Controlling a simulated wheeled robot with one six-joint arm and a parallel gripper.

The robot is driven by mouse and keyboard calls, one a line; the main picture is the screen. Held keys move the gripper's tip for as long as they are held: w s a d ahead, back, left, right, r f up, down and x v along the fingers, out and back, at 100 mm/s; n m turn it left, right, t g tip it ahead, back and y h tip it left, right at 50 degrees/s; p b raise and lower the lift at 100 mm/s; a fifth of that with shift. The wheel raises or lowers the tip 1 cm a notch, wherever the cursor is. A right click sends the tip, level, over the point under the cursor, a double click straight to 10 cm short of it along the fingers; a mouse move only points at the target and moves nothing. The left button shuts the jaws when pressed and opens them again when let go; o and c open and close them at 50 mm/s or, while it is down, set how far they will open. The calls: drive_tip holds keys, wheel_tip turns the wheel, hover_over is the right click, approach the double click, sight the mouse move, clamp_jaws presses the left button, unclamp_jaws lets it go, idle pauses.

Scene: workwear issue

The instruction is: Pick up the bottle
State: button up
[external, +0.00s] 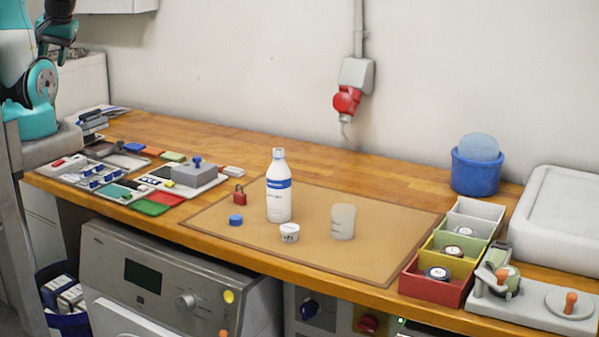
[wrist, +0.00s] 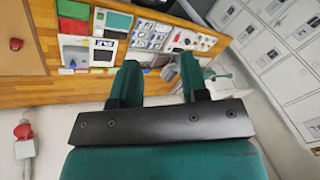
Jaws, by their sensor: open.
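The white bottle (external: 279,190) with a blue label band stands upright on the brown mat (external: 350,268) on the wooden counter, in the external view. A blue cap (external: 236,220) lies on the mat in front of it to the left. The bottle is not in the wrist view. My gripper (wrist: 158,78) shows in the wrist view with its two green fingers apart and nothing between them. It is well away from the bottle. In the external view only part of my arm shows at the far left, and the fingers cannot be made out.
Close to the bottle stand a red padlock (external: 240,195), a small white tub (external: 290,233) and a translucent beaker (external: 343,222). Colored bins (external: 436,288) and a blue bucket (external: 475,175) are at right. Trays of small items (external: 92,177) fill the left. The counter behind the mat is clear.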

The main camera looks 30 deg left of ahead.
drive_tip(key=o, duration=1)
drive_tip(key=shift+c, duration=0.2)
